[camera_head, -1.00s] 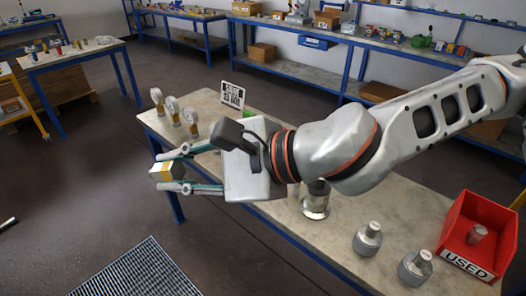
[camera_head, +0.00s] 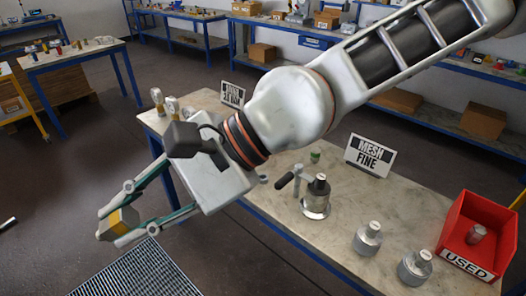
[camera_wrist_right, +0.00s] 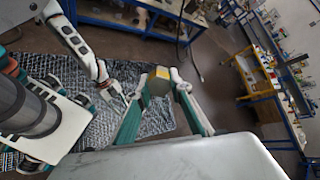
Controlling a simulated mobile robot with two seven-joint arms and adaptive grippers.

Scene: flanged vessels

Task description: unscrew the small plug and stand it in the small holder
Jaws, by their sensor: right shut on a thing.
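My right gripper (camera_head: 113,228) is shut on a small yellow-and-grey block (camera_head: 122,221), held out past the table's left front edge, above the floor. The right wrist view also shows the block (camera_wrist_right: 158,81) between the fingertips. On the table stands a flanged steel vessel (camera_head: 317,205) with a dark top and a black-handled part beside it. Two grey vessels with small tops, one nearer the middle (camera_head: 368,240) and one nearer the front (camera_head: 414,268), stand to its right. I cannot tell which is the small plug or holder. A pale arm with finger-like ends (camera_wrist_right: 108,84) shows in the wrist view.
A red bin (camera_head: 462,238) marked USED holds a grey piece at the table's right end. A MESH FINE sign (camera_head: 370,156) stands at the back. Gauges (camera_head: 172,108) stand at the far left end. A floor grating (camera_head: 140,272) lies in front.

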